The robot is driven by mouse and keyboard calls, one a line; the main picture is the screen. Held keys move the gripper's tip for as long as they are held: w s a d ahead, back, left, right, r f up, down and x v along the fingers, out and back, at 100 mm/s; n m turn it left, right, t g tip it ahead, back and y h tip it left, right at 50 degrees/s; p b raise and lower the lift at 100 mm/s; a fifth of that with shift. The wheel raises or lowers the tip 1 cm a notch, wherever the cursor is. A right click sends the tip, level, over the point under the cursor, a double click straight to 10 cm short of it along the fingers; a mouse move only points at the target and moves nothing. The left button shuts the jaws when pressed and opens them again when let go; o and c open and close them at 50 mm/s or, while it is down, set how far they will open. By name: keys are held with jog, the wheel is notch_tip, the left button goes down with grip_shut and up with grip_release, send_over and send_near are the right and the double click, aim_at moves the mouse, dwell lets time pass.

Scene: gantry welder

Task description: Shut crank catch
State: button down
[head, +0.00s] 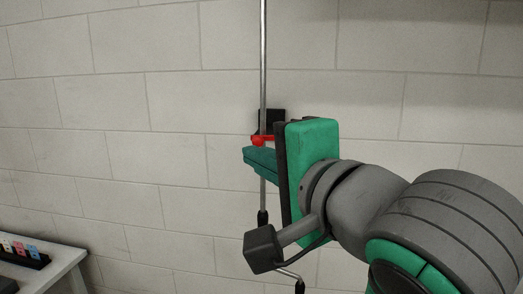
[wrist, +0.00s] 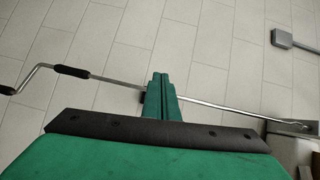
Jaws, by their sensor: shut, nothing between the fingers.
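The crank is a thin metal rod (head: 263,60) hanging upright along the wall, with black grips (head: 263,218) on its bent lower end. A small red catch (head: 260,140) is at the rod, in front of a black wall bracket (head: 272,120). I cannot tell whether the catch is open or closed. My gripper (head: 248,156) is shut and empty, its green fingers just below the catch and hiding a short piece of rod. In the wrist view my gripper (wrist: 160,78) overlaps the crank rod (wrist: 220,106); contact cannot be told. The catch does not show there.
A pale table (head: 62,265) with a black rack of coloured items (head: 25,254) stands at the lower left. The light block wall (head: 120,120) is close behind the crank. A grey box (wrist: 282,38) shows in the wrist view. The space left of the rod is clear.

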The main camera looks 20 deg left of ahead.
jog(key=s, duration=0.2)
jog(key=n+g+y, duration=0.1)
jog(key=y, duration=0.2)
send_near(261, 143)
jog(key=x, duration=0.5)
jog(key=shift+f, duration=0.1)
jog(key=shift+w+a, duration=0.45)
jog(key=shift+a, duration=0.15)
